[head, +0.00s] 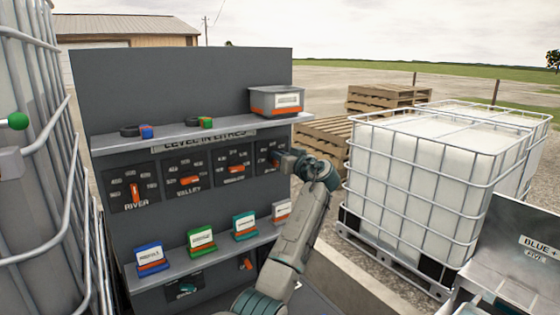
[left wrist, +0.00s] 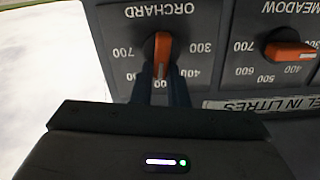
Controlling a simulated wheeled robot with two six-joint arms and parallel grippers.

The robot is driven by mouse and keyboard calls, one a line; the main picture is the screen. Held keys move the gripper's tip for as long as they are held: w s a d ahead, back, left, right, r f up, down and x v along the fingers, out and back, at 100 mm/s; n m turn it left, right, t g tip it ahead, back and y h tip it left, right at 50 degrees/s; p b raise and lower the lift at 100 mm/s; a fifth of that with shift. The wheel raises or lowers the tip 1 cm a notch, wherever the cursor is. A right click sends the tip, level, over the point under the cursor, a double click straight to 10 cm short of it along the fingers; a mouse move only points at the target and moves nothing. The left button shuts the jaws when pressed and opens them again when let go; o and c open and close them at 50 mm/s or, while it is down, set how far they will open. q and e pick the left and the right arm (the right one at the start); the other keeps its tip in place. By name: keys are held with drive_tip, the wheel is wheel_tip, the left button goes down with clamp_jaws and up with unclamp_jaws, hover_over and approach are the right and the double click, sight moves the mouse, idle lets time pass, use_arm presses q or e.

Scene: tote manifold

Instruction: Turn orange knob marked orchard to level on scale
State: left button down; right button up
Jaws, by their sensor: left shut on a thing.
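The orange knob marked ORCHARD (left wrist: 163,55) shows in the left wrist view, on a dark dial with pale numbers around it. Its bar stands nearly vertical in that picture, between the 700 and 300 marks. My left gripper (left wrist: 165,88) is shut on the lower end of the knob, with one finger on each side. The fingers hide the number directly below. In the head view my left gripper (head: 284,159) is at the rightmost dial of the panel and hides most of it. My right gripper is not in view.
The MEADOW knob (left wrist: 290,52) is beside it; the RIVER knob (head: 136,193) and VALLEY knob (head: 190,181) are further left. A shelf (head: 180,136) above holds a grey-and-orange bin (head: 277,101). Coloured card holders stand on the lower shelf (head: 185,273). A caged white tank (head: 420,190) stands right.

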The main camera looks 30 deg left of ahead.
use_arm(q)
drive_tip(key=m, duration=0.5)
drive_tip(key=w+f+m+b, duration=0.1)
drive_tip(key=m, duration=0.4)
drive_tip(key=f+m, duration=0.1)
drive_tip(key=m, duration=0.5)
drive_tip(key=shift+w+d+b, duration=0.3)
drive_tip(key=shift+d, duration=0.1)
drive_tip(key=shift+f+m, duration=0.1)
drive_tip(key=shift+m, duration=0.2)
drive_tip(key=c, duration=1.5)
unclamp_jaws()
drive_tip(key=shift+d, duration=0.1)
drive_tip(key=shift+o, duration=0.3)
drive_tip(key=shift+d, duration=0.15)
